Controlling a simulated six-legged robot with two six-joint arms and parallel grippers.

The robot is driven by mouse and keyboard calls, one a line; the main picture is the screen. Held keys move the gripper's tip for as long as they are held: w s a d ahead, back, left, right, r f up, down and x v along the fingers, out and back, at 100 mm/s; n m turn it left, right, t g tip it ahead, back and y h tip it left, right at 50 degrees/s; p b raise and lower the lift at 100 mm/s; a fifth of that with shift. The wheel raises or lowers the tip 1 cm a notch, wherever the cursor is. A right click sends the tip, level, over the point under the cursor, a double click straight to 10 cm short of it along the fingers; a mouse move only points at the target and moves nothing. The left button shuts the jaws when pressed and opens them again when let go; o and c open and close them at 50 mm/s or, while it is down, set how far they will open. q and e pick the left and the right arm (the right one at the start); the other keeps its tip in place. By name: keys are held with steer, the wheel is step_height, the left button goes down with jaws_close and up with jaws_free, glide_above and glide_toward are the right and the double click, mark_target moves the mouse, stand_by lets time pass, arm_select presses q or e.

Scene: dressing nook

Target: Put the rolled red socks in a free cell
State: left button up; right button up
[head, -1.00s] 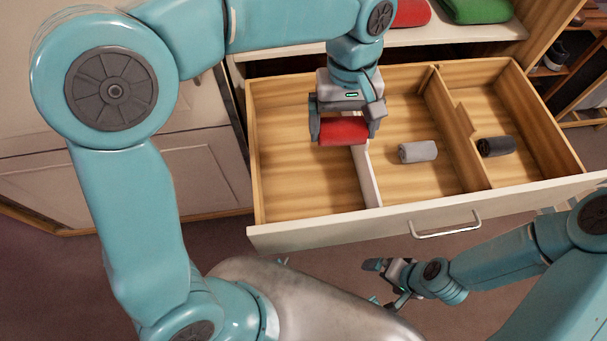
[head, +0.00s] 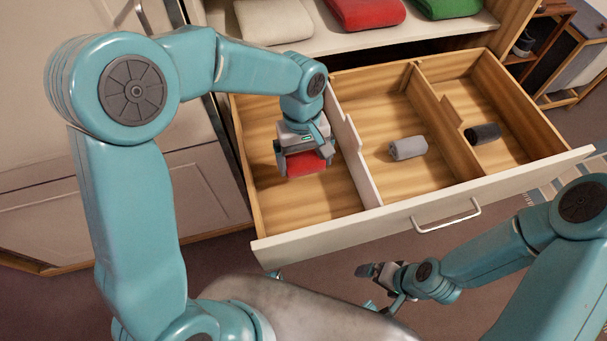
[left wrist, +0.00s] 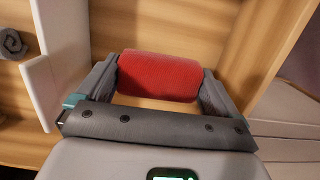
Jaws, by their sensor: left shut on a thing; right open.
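The rolled red socks (head: 306,163) are between the fingers of my left gripper (head: 304,165), which is shut on them. In the head view they are over or in the left cell of the open drawer (head: 352,219); whether they touch its floor I cannot tell. The left wrist view shows the red roll (left wrist: 158,76) held across both fingers, above bare wood. Grey rolled socks (head: 408,148) lie in the middle cell and dark rolled socks (head: 482,134) in the right cell. The left cell (head: 318,200) shows no other socks. My right gripper (head: 368,271) is open and empty in front of the drawer.
On the shelf (head: 330,38) above lie folded white (head: 272,20), red (head: 366,12) and green (head: 447,6) cloths. A dark shoe (head: 524,43) stands at the far right.

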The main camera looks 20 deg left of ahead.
mark_target(303, 154)
arm_select(q)
step_height(303, 154, down, 7)
stand_by(0.3)
steer(key=shift+r, duration=0.1)
steer(key=shift+b, duration=0.3)
steer(key=o, duration=0.7)
steer(key=shift+f, duration=0.2)
steer(key=shift+c, duration=0.2)
steer(key=r, duration=0.4)
steer(key=w+r+p, duration=0.1)
steer(key=r, duration=0.3)
steer(key=a+r, duration=0.1)
steer(key=r, duration=0.3)
steer(key=shift+w+r, duration=0.15)
steer(key=shift+w, duration=0.05)
